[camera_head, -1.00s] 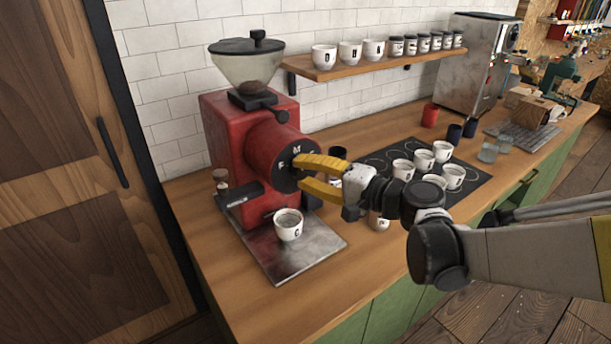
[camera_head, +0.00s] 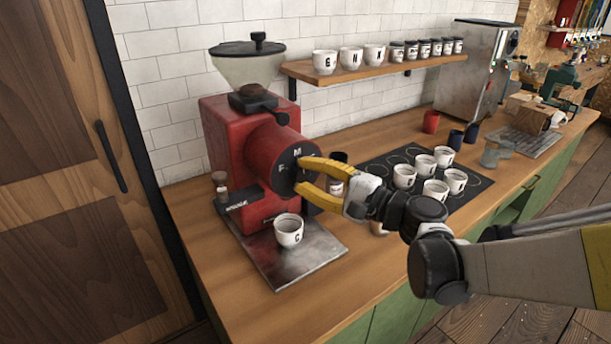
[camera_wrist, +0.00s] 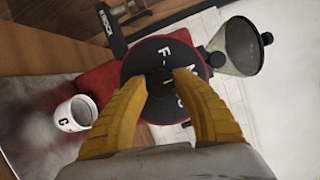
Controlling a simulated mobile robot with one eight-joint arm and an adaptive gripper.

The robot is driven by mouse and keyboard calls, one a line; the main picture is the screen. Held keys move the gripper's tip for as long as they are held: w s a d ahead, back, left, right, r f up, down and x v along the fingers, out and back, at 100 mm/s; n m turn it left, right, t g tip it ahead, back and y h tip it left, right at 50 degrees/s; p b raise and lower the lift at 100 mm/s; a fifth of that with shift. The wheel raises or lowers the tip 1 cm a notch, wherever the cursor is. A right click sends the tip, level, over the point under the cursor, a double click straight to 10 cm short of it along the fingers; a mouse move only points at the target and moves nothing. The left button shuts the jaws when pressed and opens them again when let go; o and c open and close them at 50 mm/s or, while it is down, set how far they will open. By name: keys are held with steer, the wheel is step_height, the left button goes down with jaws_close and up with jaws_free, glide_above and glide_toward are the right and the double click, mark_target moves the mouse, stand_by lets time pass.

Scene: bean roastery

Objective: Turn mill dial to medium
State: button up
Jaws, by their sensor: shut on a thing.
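The red mill (camera_head: 228,135) stands on the counter with a clear hopper (camera_head: 247,68) on top. Its round black dial (camera_head: 283,168) faces my gripper, with white letters F and M showing in the head view. My gripper (camera_head: 301,175) has its yellow fingers at the dial's centre, closed on the knob. In the wrist view, the fingertips of my gripper (camera_wrist: 160,78) meet around the dark knob on the dial (camera_wrist: 150,55). The knob is mostly hidden by the fingers, so I cannot tell which letter its pointer faces.
A white cup marked C (camera_head: 289,230) stands on the metal tray (camera_head: 310,262) below the dial. Several white cups (camera_head: 425,164) stand on a dark mat (camera_head: 375,170) to the right. A wooden shelf (camera_head: 330,73) with cups and jars is on the wall.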

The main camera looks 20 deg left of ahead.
steer(key=shift+r, duration=0.1)
steer(key=o, duration=1.2)
steer(key=shift+a, duration=0.1)
steer(key=v, duration=1.2)
